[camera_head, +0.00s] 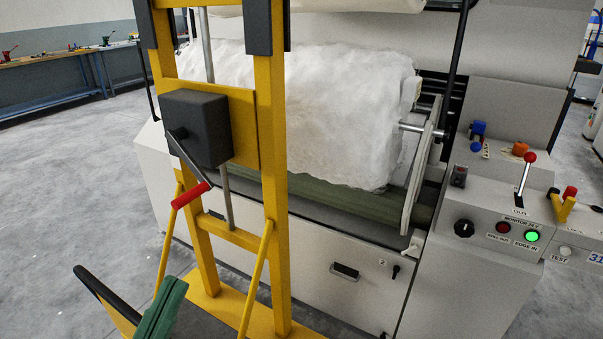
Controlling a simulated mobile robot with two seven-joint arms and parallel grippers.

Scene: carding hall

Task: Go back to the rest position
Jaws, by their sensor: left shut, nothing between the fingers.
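My left gripper (173,288) shows at the bottom left as a dark green, wedge-like shape, partly cut off by the lower edge. It is shut and empty. It is in front of the foot of a yellow lifting frame (275,205), below a crank with a red handle (190,195). It looks apart from the crank; whether it touches the frame's lower parts cannot be told. My right gripper does not show in this view.
A black-edged yellow bar (98,290) lies close left of the gripper. A carding machine (330,260) holding white fleece (345,110) stands behind the frame. A control panel (490,232) is at right. Open grey floor (60,190) lies left, with benches (45,70) beyond.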

